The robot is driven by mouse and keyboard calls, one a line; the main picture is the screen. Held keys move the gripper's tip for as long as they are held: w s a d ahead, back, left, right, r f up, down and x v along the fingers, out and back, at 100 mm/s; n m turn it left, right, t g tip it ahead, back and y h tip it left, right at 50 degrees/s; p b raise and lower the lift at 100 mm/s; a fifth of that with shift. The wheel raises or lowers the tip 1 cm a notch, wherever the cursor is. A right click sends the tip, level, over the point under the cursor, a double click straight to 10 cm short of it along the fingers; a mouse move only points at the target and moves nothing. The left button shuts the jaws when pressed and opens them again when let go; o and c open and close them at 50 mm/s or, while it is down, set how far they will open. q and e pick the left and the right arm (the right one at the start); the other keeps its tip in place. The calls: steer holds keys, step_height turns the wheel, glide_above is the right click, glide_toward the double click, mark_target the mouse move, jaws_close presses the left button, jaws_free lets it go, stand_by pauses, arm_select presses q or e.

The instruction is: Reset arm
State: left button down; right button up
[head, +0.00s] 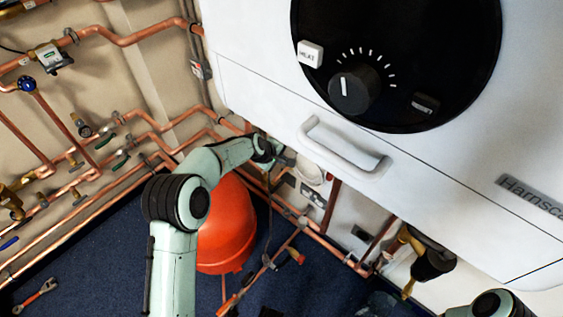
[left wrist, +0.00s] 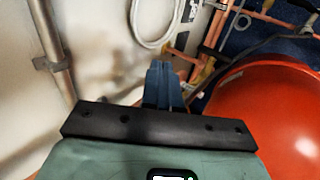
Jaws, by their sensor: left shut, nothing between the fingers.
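My left arm reaches up from the bottom of the head view and bends right, over the red tank. My left gripper (head: 287,158) is at its end, small and partly hidden, just below the white boiler's front panel. In the left wrist view my left gripper (left wrist: 163,75) shows its blue-grey fingers together, with nothing between them. The red tank (left wrist: 275,115) is to the right of the fingers there, apart from them. Only a rounded piece of my right arm shows at the bottom right of the head view; its gripper is out of frame.
The white boiler (head: 255,95) with a dial (head: 353,88) and handle (head: 340,150) hangs above and right of the left gripper. Copper pipes (head: 135,37) line the wall. The red tank (head: 228,225) stands behind the left arm. A wrench (head: 36,298) lies on the blue floor.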

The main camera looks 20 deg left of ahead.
arm_select(q)
steer(key=shift+r, duration=0.25)
arm_select(e)
steer(key=shift+s, duration=0.1)
arm_select(q)
steer(key=s+d+f+m+g+p, duration=0.2)
steer(key=s+f+m+p, duration=0.15)
steer(key=s+f, duration=0.55)
steer(key=s+d+f+m+g+p, duration=0.25)
steer(key=s+f+p, duration=0.3)
steer(key=s, duration=0.85)
steer(key=s+d+r+m+g+p, duration=0.1)
steer(key=s+d, duration=0.1)
steer(key=s, duration=0.5)
steer(key=s+d+r+m+g+p, duration=0.1)
steer(key=s+d+p, duration=0.1)
steer(key=s, duration=0.5)
steer(key=s+d+r+m+g+h+p, duration=0.1)
steer(key=s+d+m+p, duration=0.1)
steer(key=s, duration=0.5)
steer(key=shift+s+d, duration=0.3)
steer(key=shift+s, duration=0.05)
arm_select(e)
step_height(320, 180, up, 14)
steer(key=g, duration=0.1)
steer(key=shift+s+a+f, duration=0.15)
steer(key=shift+s+a, duration=0.15)
